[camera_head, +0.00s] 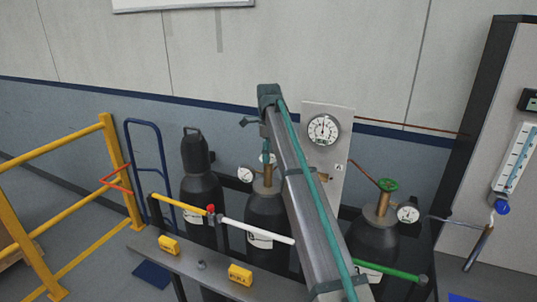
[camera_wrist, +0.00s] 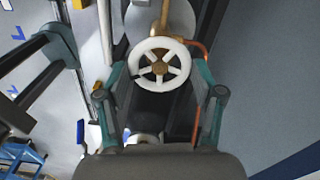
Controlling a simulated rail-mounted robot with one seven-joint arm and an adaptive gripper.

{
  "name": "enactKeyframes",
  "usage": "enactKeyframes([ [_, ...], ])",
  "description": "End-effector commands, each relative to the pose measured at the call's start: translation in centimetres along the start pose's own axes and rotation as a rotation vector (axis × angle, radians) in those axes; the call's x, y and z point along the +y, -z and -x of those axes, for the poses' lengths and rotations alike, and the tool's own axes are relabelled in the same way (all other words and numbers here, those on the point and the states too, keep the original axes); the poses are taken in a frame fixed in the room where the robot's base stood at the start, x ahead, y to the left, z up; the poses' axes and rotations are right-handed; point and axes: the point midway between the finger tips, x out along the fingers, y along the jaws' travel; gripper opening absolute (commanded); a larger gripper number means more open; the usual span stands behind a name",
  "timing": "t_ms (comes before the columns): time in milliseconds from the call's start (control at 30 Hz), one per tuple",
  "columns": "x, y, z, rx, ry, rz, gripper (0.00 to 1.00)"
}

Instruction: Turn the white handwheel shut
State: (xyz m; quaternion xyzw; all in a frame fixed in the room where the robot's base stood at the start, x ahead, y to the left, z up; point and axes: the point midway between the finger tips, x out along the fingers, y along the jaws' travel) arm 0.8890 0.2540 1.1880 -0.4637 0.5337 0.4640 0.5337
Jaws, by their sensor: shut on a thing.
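The white handwheel (camera_wrist: 159,41) shows in the wrist view as a spoked ring with a brass hub, and brass valve parts above it. My gripper (camera_wrist: 160,66) has one teal finger on each side of its rim and is shut on it. In the head view my gripper is largely hidden by my arm, above the middle cylinder (camera_head: 264,212) with its brass valve (camera_head: 267,177). I cannot make out the handwheel clearly there.
A gauge (camera_head: 245,174) sits left of the middle valve. A large gauge (camera_head: 323,130) is on a panel behind. A green handwheel (camera_head: 388,185) tops the right cylinder (camera_head: 372,238). Coloured pipes cross in front, and a yellow railing (camera_head: 72,144) stands left.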

Motion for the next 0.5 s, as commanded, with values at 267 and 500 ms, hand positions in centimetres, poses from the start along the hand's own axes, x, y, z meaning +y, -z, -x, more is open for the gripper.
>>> enactKeyframes([
  [267,-0.05,0.04,0.11,0.001,0.003,-0.237,0.33],
  [500,-0.02,0.03,0.11,0.001,0.003,-0.381,0.33],
])
